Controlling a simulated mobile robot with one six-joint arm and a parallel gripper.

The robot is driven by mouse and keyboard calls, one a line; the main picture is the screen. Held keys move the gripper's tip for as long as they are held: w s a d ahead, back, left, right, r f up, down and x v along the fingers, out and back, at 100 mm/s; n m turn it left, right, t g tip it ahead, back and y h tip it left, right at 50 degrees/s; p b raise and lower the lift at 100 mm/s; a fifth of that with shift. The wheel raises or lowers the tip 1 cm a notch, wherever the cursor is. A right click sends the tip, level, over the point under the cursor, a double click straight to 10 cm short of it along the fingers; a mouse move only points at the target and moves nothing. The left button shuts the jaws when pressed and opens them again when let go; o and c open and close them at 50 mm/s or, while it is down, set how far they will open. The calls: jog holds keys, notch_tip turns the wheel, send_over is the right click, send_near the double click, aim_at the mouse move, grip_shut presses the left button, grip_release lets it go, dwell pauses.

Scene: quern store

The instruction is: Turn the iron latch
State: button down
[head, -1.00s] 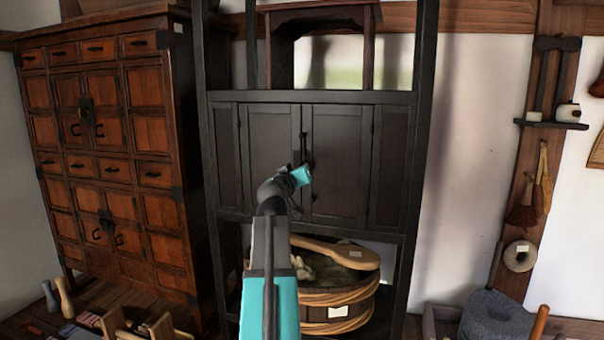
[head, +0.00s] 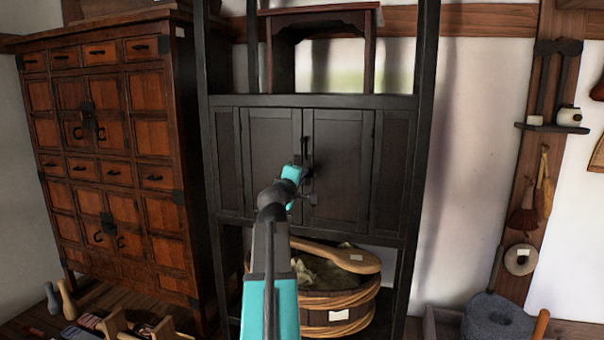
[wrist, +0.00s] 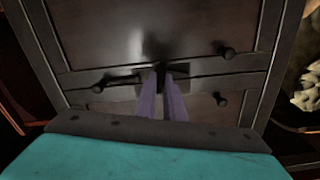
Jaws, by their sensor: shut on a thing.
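The dark cabinet (head: 338,165) has two doors, and the iron latch (head: 307,147) sits at their meeting edges. It is small and dark and partly covered by my gripper (head: 301,171) in the head view. In the wrist view the latch (wrist: 180,69) shows as a dark plate across the seam. My gripper's two pale purple fingers (wrist: 163,90) reach it and are shut on it, nearly parallel. The fingertips hide the gripped part, so the latch's exact angle cannot be told. Both doors look closed.
Below the cabinet stands a rope-bound wooden tub (head: 338,310) with a wooden paddle (head: 345,258) across it. A brown drawer chest (head: 95,170) stands at left. A grey round stone (head: 495,318) lies at lower right.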

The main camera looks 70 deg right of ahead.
jog(key=shift+n+p, duration=0.55)
jog(key=shift+n, duration=0.75)
jog(key=c, duration=1.9)
grip_release()
jog(key=shift+o, duration=0.2)
jog(key=shift+a+f, duration=0.1)
jog(key=shift+a, duration=0.05)
jog(key=a+b, duration=0.4)
jog(key=a, duration=0.9)
jog(key=shift+s+a, duration=0.25)
jog(key=shift+s, duration=0.15)
